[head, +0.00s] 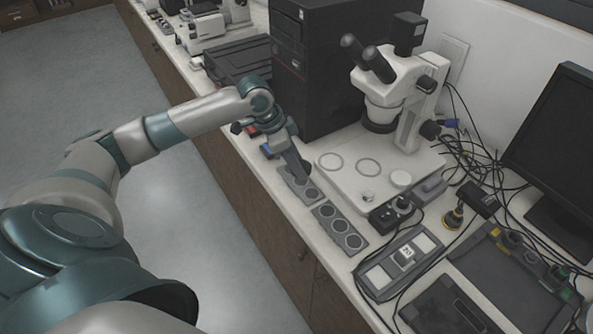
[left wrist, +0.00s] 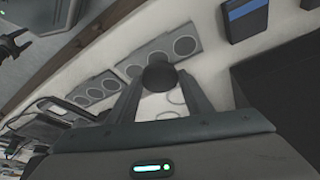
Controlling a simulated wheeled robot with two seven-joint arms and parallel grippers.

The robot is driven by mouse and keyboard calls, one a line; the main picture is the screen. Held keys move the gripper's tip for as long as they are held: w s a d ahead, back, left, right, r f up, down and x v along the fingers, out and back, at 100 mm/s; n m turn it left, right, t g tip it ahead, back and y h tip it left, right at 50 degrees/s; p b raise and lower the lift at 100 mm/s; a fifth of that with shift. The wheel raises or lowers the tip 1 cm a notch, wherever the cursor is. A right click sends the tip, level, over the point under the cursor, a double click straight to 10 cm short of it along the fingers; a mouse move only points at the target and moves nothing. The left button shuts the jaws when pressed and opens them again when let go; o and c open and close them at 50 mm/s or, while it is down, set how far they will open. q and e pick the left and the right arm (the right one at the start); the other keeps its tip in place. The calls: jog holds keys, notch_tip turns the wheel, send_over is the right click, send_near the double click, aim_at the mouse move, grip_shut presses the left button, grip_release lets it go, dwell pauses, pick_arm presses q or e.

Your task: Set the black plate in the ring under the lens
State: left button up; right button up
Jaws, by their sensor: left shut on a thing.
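My left gripper (head: 303,170) is shut on the black plate, a dark round disc (left wrist: 160,76) seen between the fingertips in the left wrist view. Two thin rings are drawn on the base: one (head: 369,168) below the lens (head: 381,124), the other (head: 330,162) further left, nearer the gripper. Both rings look empty. The plate is apart from the ring under the lens. My right gripper is not in view.
Two grey strips with round wells (head: 339,229) lie along the bench's front edge. A black computer tower (head: 318,65) stands behind the gripper. Cables and a slide tray (head: 428,240) crowd the right.

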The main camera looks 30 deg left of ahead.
pick_arm(q)
notch_tip(320, 180, down, 4)
jog(key=shift+r+p, duration=0.25)
jog(key=shift+p, duration=0.45)
jog(key=shift+f, duration=0.25)
jog(key=o, duration=1)
jog(key=shift+f, duration=0.15)
jog(key=shift+o, duration=0.2)
jog(key=shift+v, duration=0.85)
jog(key=b+v, duration=0.2)
jog(key=v, duration=0.8)
jog(key=shift+r, duration=0.3)
